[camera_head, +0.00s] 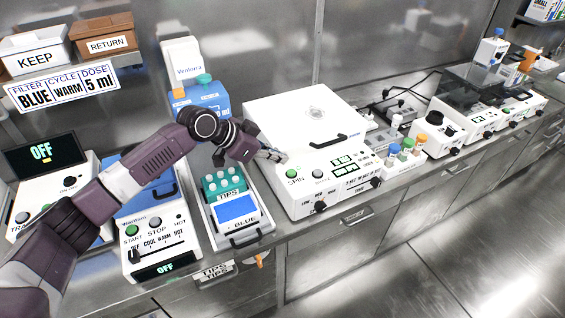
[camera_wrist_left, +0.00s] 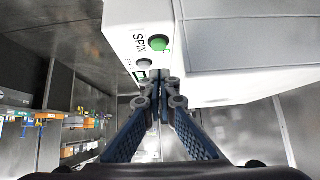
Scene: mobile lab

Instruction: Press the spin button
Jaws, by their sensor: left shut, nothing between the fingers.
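The spin button (camera_head: 292,174) is a round green button at the front left of the white centrifuge (camera_head: 300,120), with the label SPIN under it. A grey button sits to its right. My left gripper (camera_head: 281,157) is shut and empty, with its fingertips just above and left of the green button. In the left wrist view the green button (camera_wrist_left: 158,43) shows beyond the shut fingertips (camera_wrist_left: 161,78), with the SPIN label beside it. I cannot tell from these views whether the fingertips touch the panel. My right gripper is not in view.
A tip box (camera_head: 222,184) and a tray marked BLUE (camera_head: 238,212) stand left of the centrifuge. A device with START and STOP buttons (camera_head: 150,235) is under my left arm. A rack of capped bottles (camera_head: 405,158) stands at the centrifuge's right.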

